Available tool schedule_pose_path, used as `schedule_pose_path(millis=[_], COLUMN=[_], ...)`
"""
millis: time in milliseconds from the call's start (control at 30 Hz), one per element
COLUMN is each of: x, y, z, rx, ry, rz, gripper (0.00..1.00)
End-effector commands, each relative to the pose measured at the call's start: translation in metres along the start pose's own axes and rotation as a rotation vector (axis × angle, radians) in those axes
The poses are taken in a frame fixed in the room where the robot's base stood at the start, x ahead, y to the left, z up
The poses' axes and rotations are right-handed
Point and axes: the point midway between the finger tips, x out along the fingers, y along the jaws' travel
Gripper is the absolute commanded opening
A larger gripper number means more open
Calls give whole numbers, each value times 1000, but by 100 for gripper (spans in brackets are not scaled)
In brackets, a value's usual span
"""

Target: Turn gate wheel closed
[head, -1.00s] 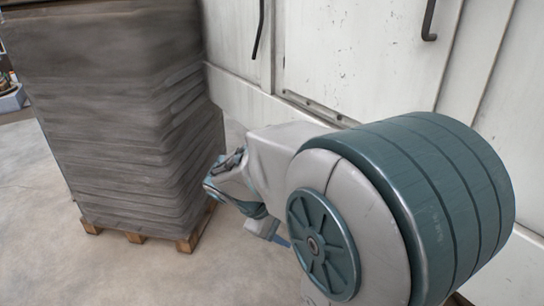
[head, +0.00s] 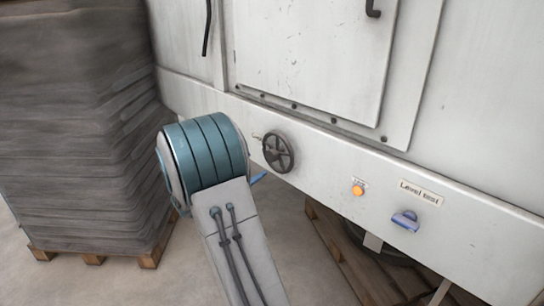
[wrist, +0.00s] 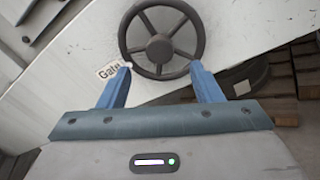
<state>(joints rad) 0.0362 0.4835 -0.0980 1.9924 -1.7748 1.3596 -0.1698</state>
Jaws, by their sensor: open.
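The gate wheel (head: 278,152) is a dark spoked handwheel on the pale machine's lower front panel, with a small label beside it. In the wrist view the wheel (wrist: 161,38) is just beyond my gripper (wrist: 160,82), between the lines of its two blue fingers. The label (wrist: 113,69) there starts with "Gat" and is partly covered by the left finger. My gripper is open and empty, and I see no contact with the wheel. In the head view my arm hides most of the gripper; only a blue finger tip shows left of the wheel.
An orange button (head: 357,190) and a blue knob (head: 405,221) under a "Level test" label (head: 421,193) sit right of the wheel. A tall grey stack (head: 80,120) on a pallet stands at left. Another wooden pallet (head: 345,255) lies below the panel.

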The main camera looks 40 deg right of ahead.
Motion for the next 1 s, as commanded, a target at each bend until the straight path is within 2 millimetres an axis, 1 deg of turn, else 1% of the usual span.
schedule_pose_path(millis=[33, 200, 300, 400, 500, 600, 867, 900, 967, 1000], x=[13, 49, 67, 80, 89, 93, 94, 94, 94, 94], y=[-1, -1, -1, 0, -1, 0, -1, -1, -1, -1], z=[1, 1, 1, 0, 0, 0, 0, 0, 0, 0], rx=[0, 1, 1, 1, 1, 0, 1, 1, 1, 1], ry=[-2, -2, -1, 0, 0, 1, 1, 1, 1, 1], rz=[-4, -5, -4, -2, -3, -1, -1, -1, -1, -1], gripper=[59, 59, 59, 59, 59, 59, 59, 54, 37, 26])
